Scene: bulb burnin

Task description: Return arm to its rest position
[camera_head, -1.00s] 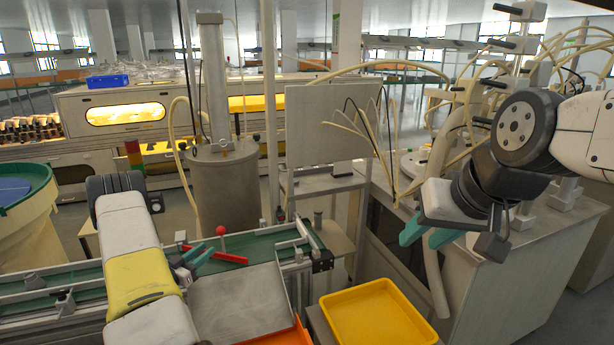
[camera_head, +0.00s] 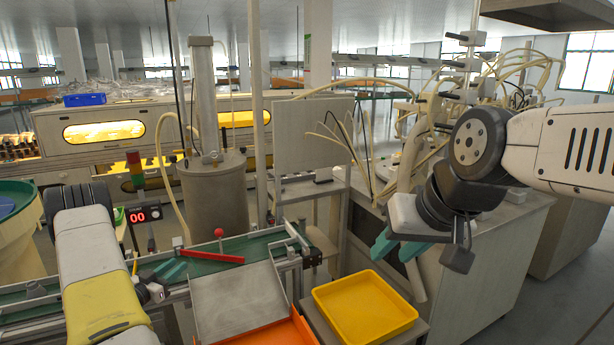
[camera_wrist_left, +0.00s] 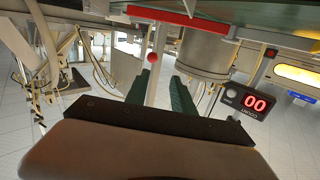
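My left arm comes in from the lower left in the head view. Its gripper (camera_head: 168,272) has teal fingers just left of the red lever on the conveyor. In the left wrist view the two green fingers (camera_wrist_left: 160,90) stand apart with nothing between them, so this gripper is open and empty. My right arm comes in from the right. Its gripper (camera_head: 398,248) hangs with its teal fingers apart, near the grey cabinet and above the level of the yellow tray, holding nothing visible.
A red lever (camera_head: 212,254) with a red ball (camera_head: 219,232) lies by the green conveyor (camera_head: 258,245). A counter reading 00 (camera_head: 143,214) stands behind the left gripper. A yellow tray (camera_head: 365,308), an orange tray (camera_head: 270,335) and a grey cabinet (camera_head: 487,255) occupy the front and right.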

